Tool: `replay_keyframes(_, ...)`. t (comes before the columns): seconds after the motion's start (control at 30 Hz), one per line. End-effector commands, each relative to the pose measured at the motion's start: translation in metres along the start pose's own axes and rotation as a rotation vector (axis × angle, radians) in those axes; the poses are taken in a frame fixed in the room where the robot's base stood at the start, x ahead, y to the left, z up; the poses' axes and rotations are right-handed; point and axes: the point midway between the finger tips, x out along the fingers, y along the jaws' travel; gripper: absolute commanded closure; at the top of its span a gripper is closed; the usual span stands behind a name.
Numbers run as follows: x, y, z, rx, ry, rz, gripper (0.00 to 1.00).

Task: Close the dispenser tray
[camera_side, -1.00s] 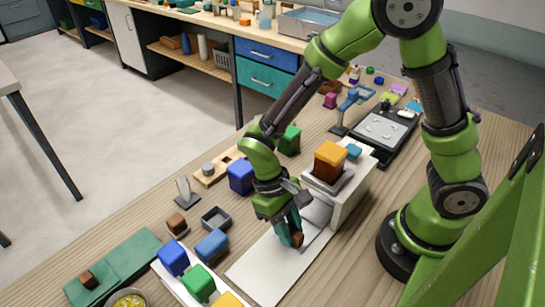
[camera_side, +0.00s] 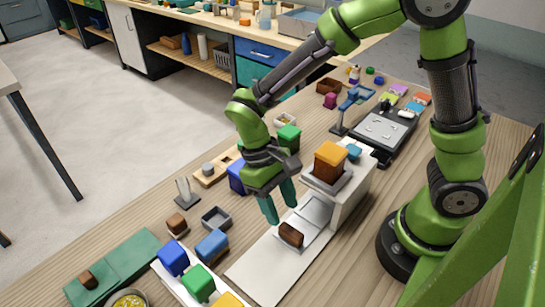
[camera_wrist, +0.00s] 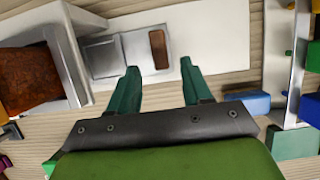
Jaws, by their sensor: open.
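The white dispenser (camera_side: 349,198) stands on the table with a brown block under an orange top (camera_side: 331,160) in its upper holder. Its grey tray (camera_side: 314,211) sticks out of the front over a white board (camera_side: 262,268). A dark brown block (camera_side: 291,235) lies at the tray's outer end. In the wrist view the dispenser (camera_wrist: 75,55) is at left, with the tray (camera_wrist: 100,60) extending right and the brown block (camera_wrist: 159,49) at its end. My gripper (camera_side: 281,208) is open and empty, above and behind the block, apart from it; its fingers also show in the wrist view (camera_wrist: 160,92).
A blue block (camera_side: 212,244) and a small grey open box (camera_side: 215,219) stand left of the board. A white rack with coloured blocks (camera_side: 198,283) is at the front. Blue and green blocks (camera_side: 289,137) stand behind my gripper. The board's front part is clear.

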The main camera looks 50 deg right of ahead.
Motion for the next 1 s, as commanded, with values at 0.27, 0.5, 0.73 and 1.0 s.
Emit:
replay_keyframes(0.27, -0.068, 0.000, -0.001, -0.001, 0.005, -0.002, 0.51)
replay_keyframes(0.5, -0.099, 0.000, -0.001, -0.001, 0.002, 0.000, 0.51)
replay_keyframes(0.73, -0.104, 0.000, 0.000, -0.001, 0.000, 0.000, 0.51)
replay_keyframes(1.0, -0.103, -0.010, 0.005, -0.032, 0.002, 0.011, 0.31)
